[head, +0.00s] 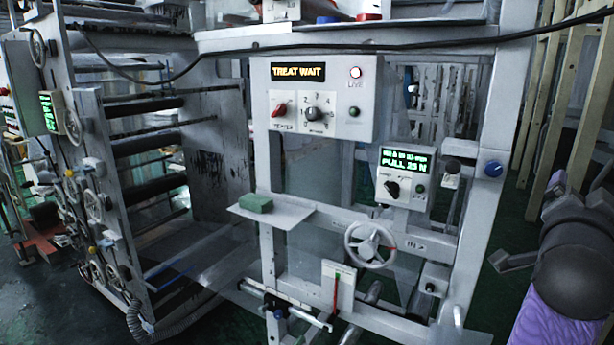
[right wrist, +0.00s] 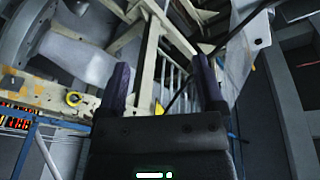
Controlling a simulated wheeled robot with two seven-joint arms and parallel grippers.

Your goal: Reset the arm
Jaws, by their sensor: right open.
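My right gripper (right wrist: 163,88) is open in the right wrist view. Its two dark fingers stand apart with nothing held between them. They point up toward pale beams and a grey structure. In the head view my right arm, dark grey with a purple part, shows at the lower right edge, to the right of the machine frame and apart from it in the picture. My left gripper is in neither view.
A roller stand (head: 110,190) is left. Pale beams (head: 570,100) stand right.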

